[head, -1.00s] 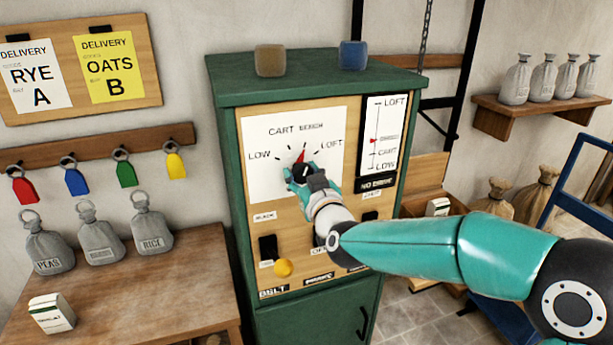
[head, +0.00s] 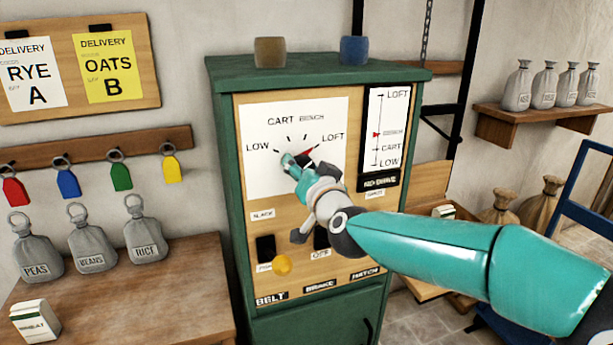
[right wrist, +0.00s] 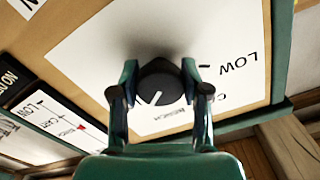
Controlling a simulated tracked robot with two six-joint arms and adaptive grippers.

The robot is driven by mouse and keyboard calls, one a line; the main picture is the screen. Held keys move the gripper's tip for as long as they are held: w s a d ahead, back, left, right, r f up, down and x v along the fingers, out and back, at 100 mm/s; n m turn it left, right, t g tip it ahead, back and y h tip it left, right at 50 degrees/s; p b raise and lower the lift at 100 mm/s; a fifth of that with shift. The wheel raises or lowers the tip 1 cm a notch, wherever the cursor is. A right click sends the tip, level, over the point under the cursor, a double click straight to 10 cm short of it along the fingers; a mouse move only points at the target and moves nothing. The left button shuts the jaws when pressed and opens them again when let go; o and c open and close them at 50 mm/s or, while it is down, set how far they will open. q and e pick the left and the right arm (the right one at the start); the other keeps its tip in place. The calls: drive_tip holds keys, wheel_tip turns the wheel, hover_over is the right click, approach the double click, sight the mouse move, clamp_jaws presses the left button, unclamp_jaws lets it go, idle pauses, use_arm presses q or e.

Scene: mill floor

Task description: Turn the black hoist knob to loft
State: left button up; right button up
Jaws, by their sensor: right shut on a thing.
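The black hoist knob (right wrist: 160,84) sits on a white dial plate (head: 262,180) marked LOW, CART, BENCH and LOFT. My right gripper (head: 298,162) is shut on the knob; in the right wrist view its two fingers (right wrist: 160,86) press on the knob's opposite sides. In the head view the gripper hides most of the knob. In the right wrist view the pointer line is pale and slants down and left. My left gripper is not in view.
A level gauge (head: 388,130) at the dial's right has its red marker near BENCH, above a dark NO DRIVE sign (head: 379,182). The green cabinet (head: 225,170) frames the panel.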

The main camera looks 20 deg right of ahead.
drive_tip(key=shift+d+r+m, duration=0.15)
drive_tip(key=shift+r+m, duration=0.15)
drive_tip(key=shift+m, duration=0.1)
drive_tip(key=o, duration=1)
drive_tip(key=shift+o, duration=0.8)
drive_tip(key=shift+f, duration=0.2)
drive_tip(key=shift+s, duration=0.1)
drive_tip(key=s, duration=1.1)
drive_tip(key=shift+s, duration=0.4)
drive_tip(key=shift+d+f, duration=0.15)
